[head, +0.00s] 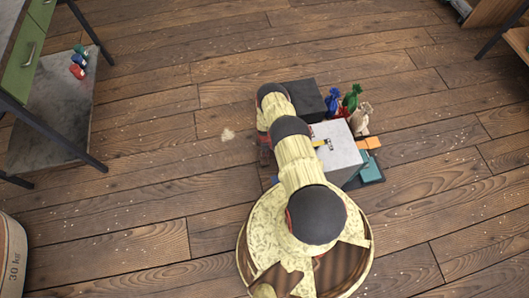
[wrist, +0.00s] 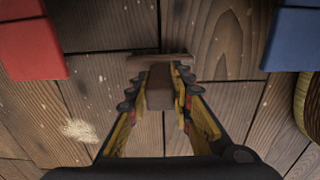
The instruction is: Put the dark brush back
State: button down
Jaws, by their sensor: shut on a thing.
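My gripper (wrist: 160,88) points down at the plank floor in the wrist view. Its two yellow and dark fingers are shut on a dark brown piece, which I take to be the dark brush (wrist: 158,97). A wider brown bar (wrist: 158,57) crosses just beyond the fingertips. I cannot tell whether the brush touches the floor. In the head view my arm covers the gripper and the brush. No holder for the brush can be made out.
Red (wrist: 30,48) and blue (wrist: 294,40) things flank the gripper. A pale patch (head: 228,134) lies on open floor. A black box (head: 308,98), grey box (head: 340,150) and small bags (head: 350,97) cluster by my arm.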

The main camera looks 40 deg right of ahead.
jog(key=shift+f, duration=0.15)
jog(key=c, duration=1.6)
grip_release()
